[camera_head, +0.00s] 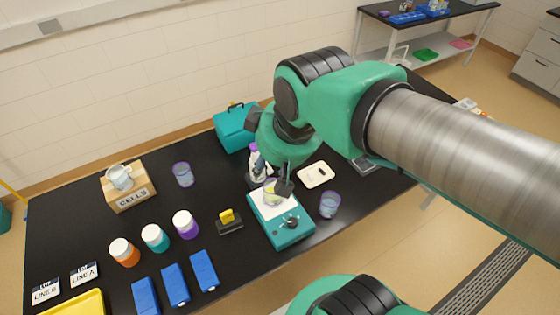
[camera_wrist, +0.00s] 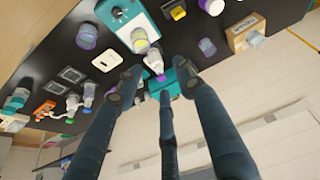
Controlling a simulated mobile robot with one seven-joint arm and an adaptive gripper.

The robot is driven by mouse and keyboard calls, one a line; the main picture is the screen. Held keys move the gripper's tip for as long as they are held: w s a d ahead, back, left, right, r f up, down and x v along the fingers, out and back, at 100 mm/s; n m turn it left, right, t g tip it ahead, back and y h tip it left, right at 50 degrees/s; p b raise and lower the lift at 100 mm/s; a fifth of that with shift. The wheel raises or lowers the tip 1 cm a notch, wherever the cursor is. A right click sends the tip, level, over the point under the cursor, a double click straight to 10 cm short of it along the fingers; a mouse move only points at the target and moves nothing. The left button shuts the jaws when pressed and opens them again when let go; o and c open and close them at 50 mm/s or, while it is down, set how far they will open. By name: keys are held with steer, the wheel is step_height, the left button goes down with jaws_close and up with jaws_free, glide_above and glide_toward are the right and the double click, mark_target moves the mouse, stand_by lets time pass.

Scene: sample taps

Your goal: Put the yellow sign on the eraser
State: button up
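A small yellow piece (camera_head: 227,215), which may be the yellow sign, sits on a dark block (camera_head: 230,227), which may be the eraser, left of the teal balance. The same yellow piece (camera_wrist: 179,13) shows at the top of the wrist view, also on its dark block. I cannot tell for sure which object is the eraser. My gripper (camera_head: 271,176) is above the table near the balance and a white bottle. In the wrist view my gripper's (camera_wrist: 158,85) fingers are spread, with nothing held between them. The fingers hide part of the table.
The teal balance (camera_head: 284,232) carries a beaker (camera_head: 271,191). A purple-rimmed cup (camera_head: 330,204) and a white plate with a dark spot (camera_head: 316,175) lie to its right. Several capped jars and blue boxes stand left. A teal case (camera_head: 236,130) is behind.

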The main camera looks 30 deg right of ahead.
steer(key=s, duration=0.1)
steer(key=s+r+m, duration=0.1)
steer(key=s+d+m, duration=0.1)
steer(key=shift+s+r+t, duration=0.1)
steer(key=shift+r+t, duration=0.15)
steer(key=shift+t, duration=0.05)
step_height(320, 180, down, 4)
steer(key=b, duration=0.3)
steer(key=shift+r+b, duration=0.25)
steer(key=shift+b, duration=0.05)
stand_by(1.1)
